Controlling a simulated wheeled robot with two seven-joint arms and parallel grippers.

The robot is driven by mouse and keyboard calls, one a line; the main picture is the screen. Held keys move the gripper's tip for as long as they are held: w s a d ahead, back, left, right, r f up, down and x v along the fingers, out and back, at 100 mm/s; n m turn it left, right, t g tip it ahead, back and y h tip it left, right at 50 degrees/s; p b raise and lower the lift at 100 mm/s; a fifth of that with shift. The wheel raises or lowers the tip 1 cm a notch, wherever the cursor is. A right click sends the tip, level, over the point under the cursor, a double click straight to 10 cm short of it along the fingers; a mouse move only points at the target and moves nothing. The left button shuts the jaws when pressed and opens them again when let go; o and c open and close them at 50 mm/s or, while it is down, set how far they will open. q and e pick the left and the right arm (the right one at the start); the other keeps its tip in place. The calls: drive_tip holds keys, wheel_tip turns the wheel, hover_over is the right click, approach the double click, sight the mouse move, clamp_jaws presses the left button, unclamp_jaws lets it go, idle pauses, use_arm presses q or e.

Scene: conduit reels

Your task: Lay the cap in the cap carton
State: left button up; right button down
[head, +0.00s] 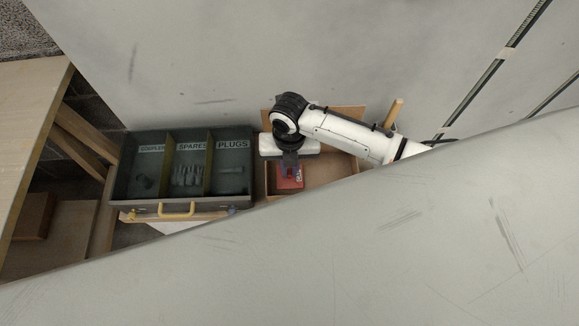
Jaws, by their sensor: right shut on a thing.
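My right arm comes in from the right, and my right gripper (289,166) points down over the open brown cap carton (338,171). The gripper is shut on the cap, which is mostly hidden by the wrist and fingers. A red patch with pale marks (291,178) shows just below the fingers, inside the carton outline. I cannot tell whether the cap touches the carton floor. My left gripper is not in view.
A dark case with compartments (122,185) stands left of the carton, its sections marked SPARES and PLUGS. A yellow handle (177,209) is on its front. A large grey surface (400,235) covers the lower right. A wooden table (25,120) is at the far left.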

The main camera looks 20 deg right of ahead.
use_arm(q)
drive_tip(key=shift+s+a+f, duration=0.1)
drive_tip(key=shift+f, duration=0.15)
use_arm(e)
drive_tip(key=shift+f, duration=0.2)
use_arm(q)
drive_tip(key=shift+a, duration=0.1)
use_arm(e)
drive_tip(key=c, duration=1.7)
unclamp_jaws()
drive_tip(key=shift+c, duration=0.2)
